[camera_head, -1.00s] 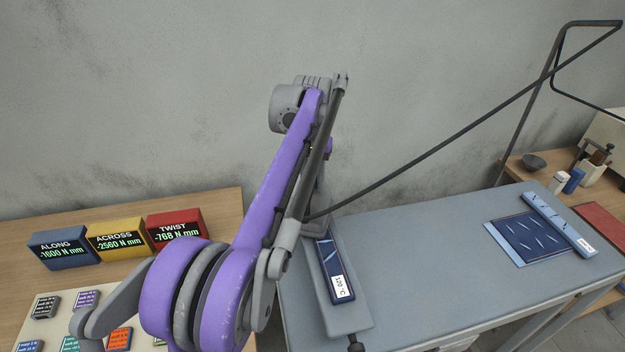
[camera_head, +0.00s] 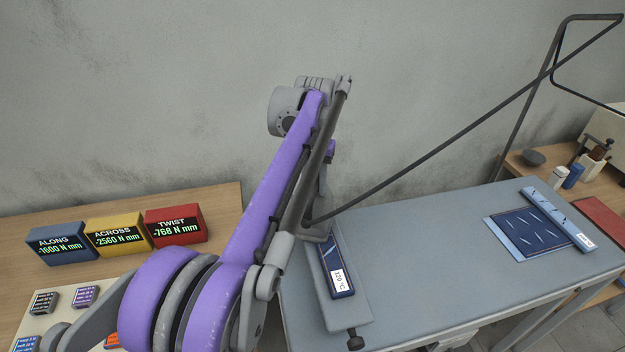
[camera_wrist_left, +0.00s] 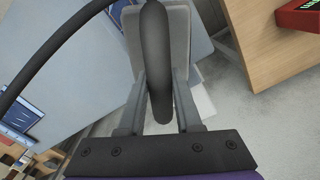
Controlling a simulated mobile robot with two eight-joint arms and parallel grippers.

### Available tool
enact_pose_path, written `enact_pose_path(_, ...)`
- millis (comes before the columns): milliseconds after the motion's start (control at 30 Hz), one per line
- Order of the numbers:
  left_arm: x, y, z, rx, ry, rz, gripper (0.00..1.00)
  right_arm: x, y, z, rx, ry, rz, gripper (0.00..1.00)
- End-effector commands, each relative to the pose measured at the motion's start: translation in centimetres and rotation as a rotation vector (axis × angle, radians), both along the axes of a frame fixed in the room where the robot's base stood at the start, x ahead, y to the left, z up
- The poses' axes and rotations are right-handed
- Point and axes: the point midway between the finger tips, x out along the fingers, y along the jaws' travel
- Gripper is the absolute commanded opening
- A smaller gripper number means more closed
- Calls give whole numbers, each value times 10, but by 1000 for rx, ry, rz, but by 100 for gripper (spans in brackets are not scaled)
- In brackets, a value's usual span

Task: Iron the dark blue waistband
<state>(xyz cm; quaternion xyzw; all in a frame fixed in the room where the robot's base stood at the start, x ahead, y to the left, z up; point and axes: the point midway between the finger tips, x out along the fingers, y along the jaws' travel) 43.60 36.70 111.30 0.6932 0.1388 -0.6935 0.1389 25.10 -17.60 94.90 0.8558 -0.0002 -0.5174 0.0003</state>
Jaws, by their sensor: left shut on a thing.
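The dark blue waistband (camera_head: 332,261) lies lengthwise on a narrow grey board at the left end of the ironing table, with a white 120 °C label (camera_head: 341,281) near its front end. My left gripper (camera_wrist_left: 158,92) is shut on a dark grey rounded handle (camera_wrist_left: 157,55), apparently the iron's; a light grey body shows beyond it in the left wrist view. My left arm hides most of the gripper and iron in the head view, near the waistband's far end. I cannot tell whether the iron touches the waistband. My right gripper is not in view.
A dark hose (camera_head: 440,144) runs from the gantry (camera_head: 535,85) to the iron. A dark blue cloth (camera_head: 528,232) and light blue band (camera_head: 558,218) lie at the table's right end; its middle is clear. Blue, yellow and red display boxes (camera_head: 175,225) stand left.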

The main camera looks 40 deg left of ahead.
Motion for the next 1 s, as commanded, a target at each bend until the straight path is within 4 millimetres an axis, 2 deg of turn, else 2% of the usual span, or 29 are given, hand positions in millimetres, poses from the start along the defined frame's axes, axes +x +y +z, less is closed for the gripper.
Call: enact_pose_path(1000,-29,-37,-3,-2,1,-2,0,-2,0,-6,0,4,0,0)
